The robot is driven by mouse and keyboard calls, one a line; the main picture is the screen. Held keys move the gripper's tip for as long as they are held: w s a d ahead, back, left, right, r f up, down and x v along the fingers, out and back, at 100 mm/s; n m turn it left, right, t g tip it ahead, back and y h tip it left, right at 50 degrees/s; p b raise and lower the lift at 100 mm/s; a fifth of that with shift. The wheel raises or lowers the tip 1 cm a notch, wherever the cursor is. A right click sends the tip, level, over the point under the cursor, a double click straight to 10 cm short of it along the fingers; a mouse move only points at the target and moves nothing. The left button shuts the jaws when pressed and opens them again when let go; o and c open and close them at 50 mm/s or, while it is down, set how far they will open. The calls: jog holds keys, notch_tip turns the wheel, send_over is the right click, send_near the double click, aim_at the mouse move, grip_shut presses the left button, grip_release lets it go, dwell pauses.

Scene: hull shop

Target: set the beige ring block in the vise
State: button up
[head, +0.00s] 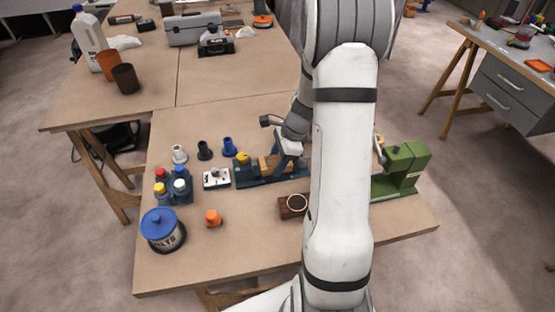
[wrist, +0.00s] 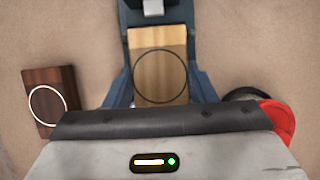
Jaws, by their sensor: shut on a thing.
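The beige ring block (wrist: 160,75), pale wood with a dark ring on its face, shows in the wrist view between the blue sides of the vise (wrist: 128,20). In the head view the block (head: 267,164) shows at the blue vise (head: 246,178), left of my gripper (head: 286,158). My gripper is shut on the block; its fingertips are largely hidden by the wrist housing and arm. I cannot tell whether the block rests on the vise bed or sits just above it.
A dark brown block with a white ring (wrist: 47,101) lies beside the vise. A green machine (head: 403,167) stands at right.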

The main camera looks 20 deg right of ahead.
jog(key=shift+f+b, duration=0.4)
jog(key=shift+f, duration=0.2)
jog(key=o, duration=0.7)
jog(key=shift+o, duration=0.2)
jog(key=shift+r, duration=0.15)
jog(key=p+v, duration=0.8)
jog(key=v, duration=0.2)
jog(key=shift+d+r+p, duration=0.2)
jog(key=shift+r+p, duration=0.15)
jog(key=shift+r, duration=0.05)
